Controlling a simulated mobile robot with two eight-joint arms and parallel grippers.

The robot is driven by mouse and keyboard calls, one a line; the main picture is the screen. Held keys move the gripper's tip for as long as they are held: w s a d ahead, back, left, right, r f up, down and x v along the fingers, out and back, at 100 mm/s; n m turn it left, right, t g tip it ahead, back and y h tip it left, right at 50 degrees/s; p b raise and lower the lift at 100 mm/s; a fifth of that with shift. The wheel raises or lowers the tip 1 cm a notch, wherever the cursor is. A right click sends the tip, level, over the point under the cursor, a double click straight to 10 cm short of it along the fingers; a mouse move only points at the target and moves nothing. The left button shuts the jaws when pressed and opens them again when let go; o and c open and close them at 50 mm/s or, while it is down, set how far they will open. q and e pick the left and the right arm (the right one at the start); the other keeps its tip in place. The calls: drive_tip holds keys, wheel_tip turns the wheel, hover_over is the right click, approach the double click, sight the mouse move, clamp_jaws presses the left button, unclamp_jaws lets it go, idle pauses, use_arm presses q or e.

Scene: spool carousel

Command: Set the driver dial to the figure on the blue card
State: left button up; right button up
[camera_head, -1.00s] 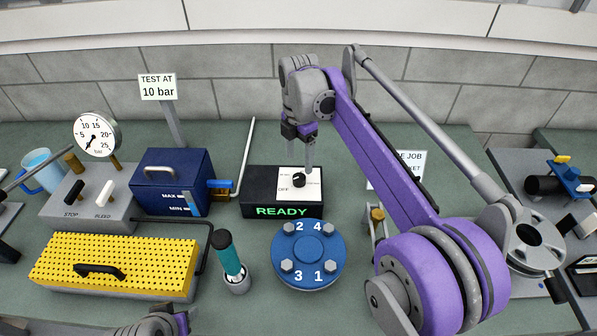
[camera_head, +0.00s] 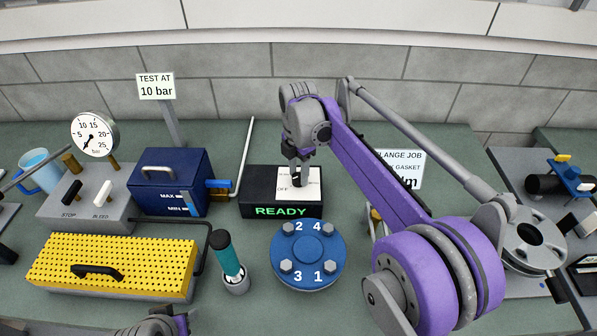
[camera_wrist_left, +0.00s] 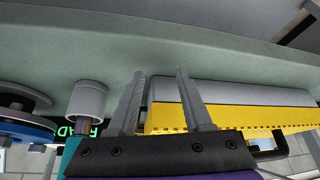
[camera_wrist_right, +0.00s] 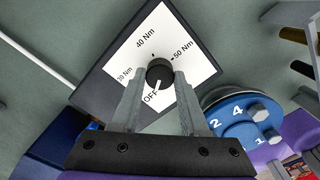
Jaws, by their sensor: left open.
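The driver dial is a black knob (camera_wrist_right: 160,72) on a white plate marked OFF, 30, 40 and 50 Nm. Its light mark seems to point to OFF. The plate tops a black box (camera_head: 248,205) with a green READY display. My right gripper (camera_head: 298,174) is over the dial. In the right wrist view its open fingers (camera_wrist_right: 160,84) stand on either side of the knob, with gaps. A white FLANGE JOB card (camera_head: 408,168) stands behind my right arm, which hides its figure; only the end of "Nm" shows. I see no blue card. My left gripper (camera_wrist_left: 161,80) is open and empty.
A blue flange (camera_head: 320,252) with numbered bolts is in front of the box. A teal-handled tool (camera_head: 227,252) stands in a grey holder to its left. A yellow perforated cover (camera_head: 115,262), a blue case (camera_head: 172,180) and a pressure gauge (camera_head: 95,134) are further left.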

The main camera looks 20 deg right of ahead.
clamp_jaws()
